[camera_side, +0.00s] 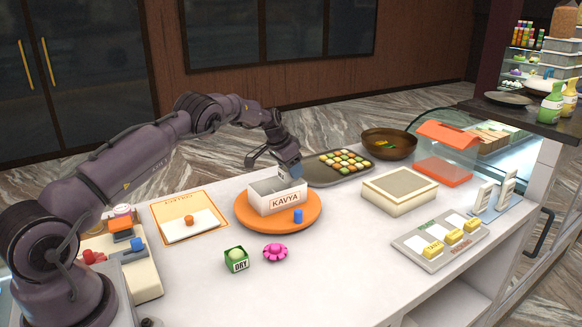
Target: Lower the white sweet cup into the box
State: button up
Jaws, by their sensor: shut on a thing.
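The white open box (262,203), with a KAVYA label on its front, stands on a round orange stand (250,220). A divider shows inside it. My gripper (284,173) is over the back right part of the box, pointing down. It is shut on a small pale thing, which I take to be the white sweet cup (283,174). The cup is mostly hidden by the fingers and very small here. I cannot tell whether it is above the rim or partly inside, or whether it touches the box.
A blue peg (298,216) stands at the orange stand's front edge. In front are a green DRY cube (236,261) and a pink flower-shaped piece (275,252). A sweets tray (318,180) lies behind; a cream box (400,203) stands right. Counter between is clear.

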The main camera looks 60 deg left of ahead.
jog(key=shift+f, duration=0.5)
jog(key=o, duration=1)
jog(key=shift+r, duration=0.1)
jog(key=shift+r, duration=3.45)
